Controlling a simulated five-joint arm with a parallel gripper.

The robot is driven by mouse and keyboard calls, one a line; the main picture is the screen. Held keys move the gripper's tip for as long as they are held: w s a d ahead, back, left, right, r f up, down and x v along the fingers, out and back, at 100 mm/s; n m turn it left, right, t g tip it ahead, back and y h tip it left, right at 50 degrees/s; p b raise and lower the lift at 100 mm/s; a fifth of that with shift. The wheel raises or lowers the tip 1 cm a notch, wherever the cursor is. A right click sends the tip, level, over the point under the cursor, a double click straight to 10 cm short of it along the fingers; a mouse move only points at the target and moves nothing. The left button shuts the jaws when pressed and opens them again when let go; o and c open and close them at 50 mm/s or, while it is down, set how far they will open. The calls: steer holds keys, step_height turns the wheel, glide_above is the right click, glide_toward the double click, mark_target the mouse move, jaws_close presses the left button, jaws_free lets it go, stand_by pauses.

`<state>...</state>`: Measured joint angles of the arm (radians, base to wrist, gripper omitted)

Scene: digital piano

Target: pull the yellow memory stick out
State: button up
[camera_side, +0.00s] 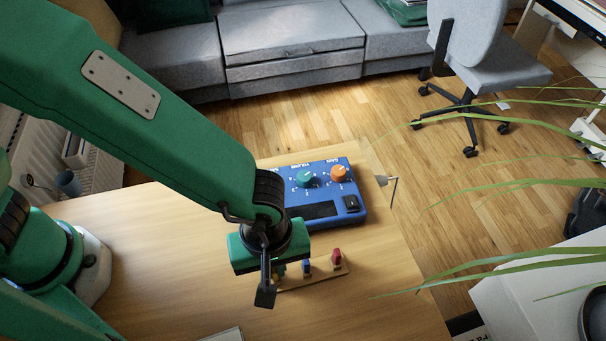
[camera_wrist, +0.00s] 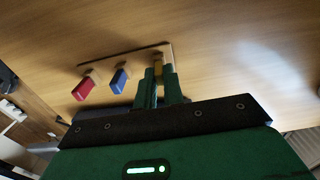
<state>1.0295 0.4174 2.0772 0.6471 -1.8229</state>
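A yellow memory stick (camera_wrist: 158,66) stands at one end of a thin wooden strip (camera_wrist: 125,57). In the side view the strip (camera_side: 318,279) lies on the table, and the yellow stick (camera_side: 281,271) is mostly hidden behind my gripper (camera_side: 265,297). In the wrist view my gripper's green fingers (camera_wrist: 159,77) reach down to the yellow stick, with one finger on each side of it. I cannot tell whether they press on it. A blue stick (camera_wrist: 120,80) stands beside it, and a red stick (camera_wrist: 84,88) is farther out.
A blue box with knobs (camera_side: 325,190) stands just behind the strip. The blue stick (camera_side: 306,266) and red stick (camera_side: 336,257) stand close to the right of my gripper. The table (camera_side: 180,270) is clear to the left. Plant leaves (camera_side: 500,185) hang in at the right.

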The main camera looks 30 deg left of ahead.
mark_target(274, 269)
jaws_close()
steer(key=shift+r, duration=1.1)
stand_by(0.8)
steer(key=shift+r, duration=2.35)
steer(key=shift+w, duration=0.1)
